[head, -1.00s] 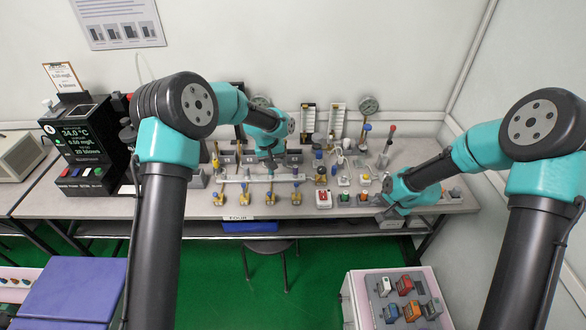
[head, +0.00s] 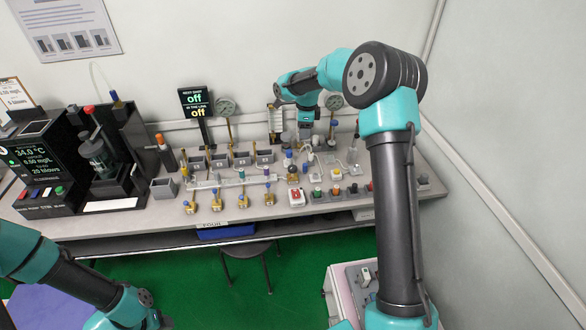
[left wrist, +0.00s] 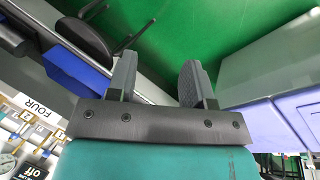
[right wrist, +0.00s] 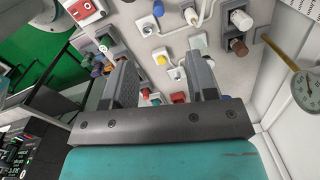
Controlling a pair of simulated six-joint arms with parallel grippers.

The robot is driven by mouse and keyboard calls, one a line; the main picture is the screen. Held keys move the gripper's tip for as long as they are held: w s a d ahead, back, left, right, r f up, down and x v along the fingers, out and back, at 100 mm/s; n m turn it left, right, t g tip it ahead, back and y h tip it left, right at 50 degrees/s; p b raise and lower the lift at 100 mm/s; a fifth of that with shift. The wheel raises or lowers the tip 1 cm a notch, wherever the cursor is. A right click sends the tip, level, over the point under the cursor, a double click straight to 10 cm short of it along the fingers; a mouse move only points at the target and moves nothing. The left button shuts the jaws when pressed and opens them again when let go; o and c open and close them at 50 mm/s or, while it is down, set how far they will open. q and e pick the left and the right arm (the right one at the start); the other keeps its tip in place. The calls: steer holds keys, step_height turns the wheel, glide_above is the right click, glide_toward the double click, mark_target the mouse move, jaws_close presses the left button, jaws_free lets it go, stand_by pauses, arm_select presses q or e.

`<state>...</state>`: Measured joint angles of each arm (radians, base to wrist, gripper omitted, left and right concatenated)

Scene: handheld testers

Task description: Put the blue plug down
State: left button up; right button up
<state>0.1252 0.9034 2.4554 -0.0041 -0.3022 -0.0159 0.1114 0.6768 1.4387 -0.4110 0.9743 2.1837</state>
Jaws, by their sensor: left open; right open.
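I cannot tell for sure which one the task means. My right gripper (right wrist: 160,65) is open, with nothing held between its fingers. In the head view its arm reaches over the back of the bench, and the fingers are hard to make out there. My left gripper (left wrist: 158,68) is open and empty, over the green floor in front of the bench.
The grey bench (head: 130,228) carries a row of brass valves, a red-and-white box (head: 297,197) and colored sockets along its front. A black tester (head: 38,165) stands at the left. A dial gauge (right wrist: 305,88) is near the right gripper. A stool (head: 246,252) stands below.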

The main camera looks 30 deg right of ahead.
arm_select(q)
steer(key=shift+s+a+f+n, duration=0.1)
steer(key=shift+s+a+n, duration=0.1)
steer(key=shift+s, duration=0.45)
steer(key=shift+s+a+f+n, duration=0.1)
steer(key=shift+s+a, duration=0.1)
steer(key=shift+s, duration=0.4)
arm_select(e)
steer(key=shift+s+d+f+m+g, duration=0.2)
steer(key=shift+f+m+g, duration=0.1)
steer(key=shift+m, duration=0.1)
glide_above(305, 164)
step_height(305, 164, down, 12)
steer(key=shift+s+a+r, duration=0.15)
steer(key=shift+r, duration=0.1)
steer(key=shift+f, duration=0.35)
steer(key=shift+w+d+f, duration=0.1)
steer(key=shift+f, duration=1.2)
steer(key=shift+w+d+f, duration=0.1)
steer(key=shift+f, duration=1.2)
